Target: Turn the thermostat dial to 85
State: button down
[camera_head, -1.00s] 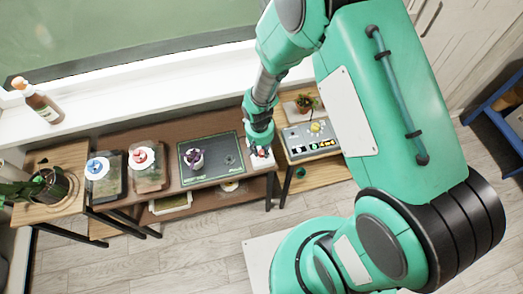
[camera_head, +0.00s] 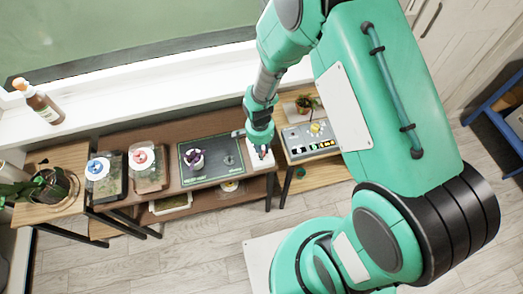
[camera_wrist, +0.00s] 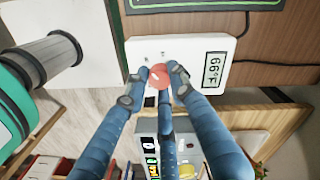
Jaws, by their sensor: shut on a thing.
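The thermostat is a white box (camera_wrist: 140,52) with a round red dial (camera_wrist: 165,72) and a small display (camera_wrist: 214,69) that appears to read 66°F, turned sideways in the wrist view. In the head view the white thermostat (camera_head: 250,164) lies at the right end of the low brown table, partly hidden by my arm. My gripper (camera_wrist: 161,78) has its blue fingers on opposite sides of the red dial, shut on it.
A control box (camera_head: 308,139) with lit displays and a yellow knob stands on the small table to the right, near a potted plant (camera_head: 305,103). Red-knobbed (camera_head: 140,157) and blue-knobbed (camera_head: 97,168) items stand farther left.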

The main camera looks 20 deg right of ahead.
jog(key=m, duration=0.4)
jog(key=shift+s+m+p, duration=0.1)
jog(key=shift+m+p, duration=0.2)
jog(key=shift+p, duration=0.1)
jog(key=m+p, duration=0.1)
jog(key=m, duration=0.3)
jog(key=c, duration=1.5)
grip_release()
jog(key=shift+o, duration=0.2)
jog(key=shift+r, duration=0.15)
notch_tip(320, 180, up, 12)
jog(key=shift+w, duration=0.35)
